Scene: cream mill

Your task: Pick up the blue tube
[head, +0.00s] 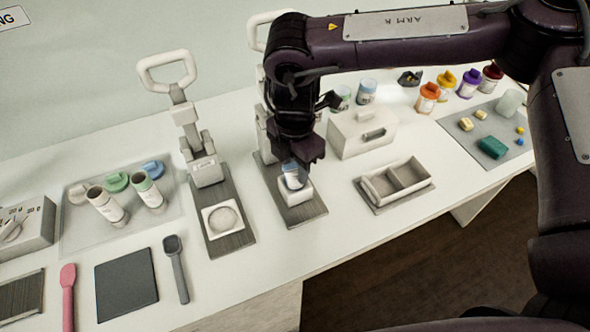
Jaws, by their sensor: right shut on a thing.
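The blue tube (294,181) is white with a blue band and stands over the white block (296,193) on the base of the right-hand press. My right gripper (296,165) comes down from above and is shut on the tube. Its fingers hide the tube's upper part. I cannot tell whether the tube touches the block or hangs just above it. My left gripper is not in view.
Two open tubes (107,206) and several lids (116,181) are on the clear tray at left. The left-hand press (202,157) stands beside my gripper. Coloured jars (427,97) stand further back.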

